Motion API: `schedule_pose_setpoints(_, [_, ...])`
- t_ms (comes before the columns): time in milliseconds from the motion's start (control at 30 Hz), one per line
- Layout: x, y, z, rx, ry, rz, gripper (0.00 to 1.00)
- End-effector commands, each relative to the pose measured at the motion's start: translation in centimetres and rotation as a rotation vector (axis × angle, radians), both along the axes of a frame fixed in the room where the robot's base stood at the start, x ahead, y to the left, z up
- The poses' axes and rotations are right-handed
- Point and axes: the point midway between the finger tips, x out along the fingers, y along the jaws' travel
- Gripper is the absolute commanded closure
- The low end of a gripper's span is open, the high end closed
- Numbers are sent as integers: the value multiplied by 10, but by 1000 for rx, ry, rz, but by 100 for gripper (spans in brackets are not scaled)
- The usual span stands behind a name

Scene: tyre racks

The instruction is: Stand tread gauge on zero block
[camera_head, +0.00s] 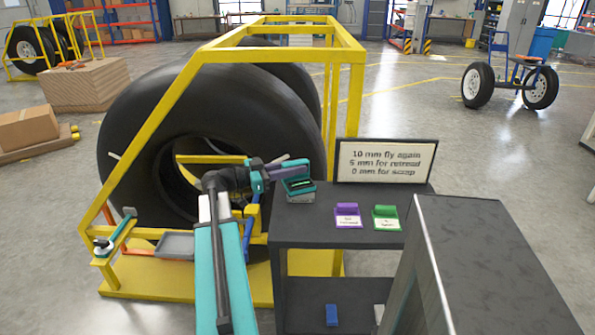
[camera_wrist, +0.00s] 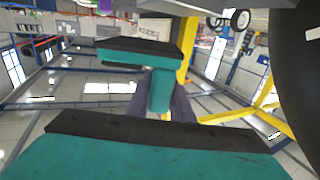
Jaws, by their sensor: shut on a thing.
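My gripper (camera_head: 290,168) reaches over the left end of the dark table (camera_head: 331,230). Its purple-grey fingers are shut on the teal tread gauge (camera_head: 298,184). In the wrist view the gauge (camera_wrist: 160,92) is a teal stem between the fingers, with a broad dark-faced plate at its far end. In the head view it is just over the small grey zero block (camera_head: 300,198) at the table's back left corner. I cannot tell whether gauge and block touch. The fingers hide part of the gauge.
A yellow rack (camera_head: 354,110) with a large tyre (camera_head: 118,140) stands behind and left of the table. A sign (camera_head: 385,163), a purple holder (camera_head: 347,215) and a green holder (camera_head: 387,217) are right of the block. A grey cabinet (camera_head: 490,270) stands at the front right.

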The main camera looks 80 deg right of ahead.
Motion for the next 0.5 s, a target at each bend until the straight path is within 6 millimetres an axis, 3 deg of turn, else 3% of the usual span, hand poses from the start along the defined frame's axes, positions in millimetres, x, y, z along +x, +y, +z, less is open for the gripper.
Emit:
schedule_pose_setpoints(233, [-3,-30,-1,1,3,-1,100])
schedule_pose_setpoints(500, [-4,-38,-3,0,2,0,100])
